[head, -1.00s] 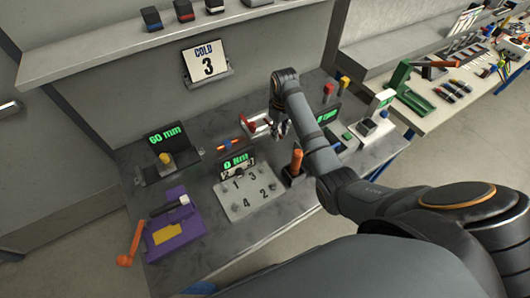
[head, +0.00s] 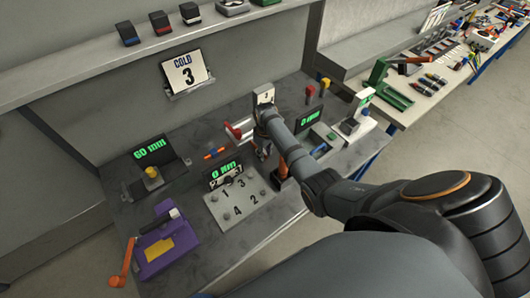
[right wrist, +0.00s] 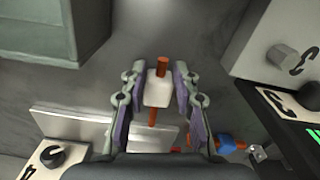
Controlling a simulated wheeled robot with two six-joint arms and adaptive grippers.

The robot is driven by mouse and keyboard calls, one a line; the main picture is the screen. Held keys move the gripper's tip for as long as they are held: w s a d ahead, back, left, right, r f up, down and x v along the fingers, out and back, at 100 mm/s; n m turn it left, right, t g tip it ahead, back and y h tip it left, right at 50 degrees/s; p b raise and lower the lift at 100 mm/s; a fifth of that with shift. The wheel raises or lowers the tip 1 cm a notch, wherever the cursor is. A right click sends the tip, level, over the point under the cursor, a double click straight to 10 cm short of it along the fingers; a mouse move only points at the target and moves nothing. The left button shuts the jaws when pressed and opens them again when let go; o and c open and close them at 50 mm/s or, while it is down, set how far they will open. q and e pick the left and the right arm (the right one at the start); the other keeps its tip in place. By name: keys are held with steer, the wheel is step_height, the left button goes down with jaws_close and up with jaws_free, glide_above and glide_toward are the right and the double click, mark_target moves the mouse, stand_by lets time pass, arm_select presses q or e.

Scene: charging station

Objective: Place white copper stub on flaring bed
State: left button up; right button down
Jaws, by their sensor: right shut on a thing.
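The white copper stub (right wrist: 158,92) is a white block with a copper rod sticking out at both ends. My right gripper (right wrist: 160,80) is shut on its white block in the right wrist view. In the head view my right gripper (head: 264,150) hangs over the bench, right of a red-and-white fixture (head: 238,131); the stub is too small to make out there. A purple tool (head: 168,245) with an orange crank lies at the front left. I cannot tell for certain which of these is the flaring bed. My left gripper is not in view.
A grey numbered plate (head: 240,198) with knobs lies in front of the green display (head: 224,172). A blue-and-orange piece (head: 216,153) lies left of the fixture. An orange-handled tool (head: 283,165) stands close to my right gripper. A green press (head: 390,85) stands on the right table.

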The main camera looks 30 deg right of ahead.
steer(key=c, duration=1)
jaws_free()
steer(key=shift+f, duration=0.1)
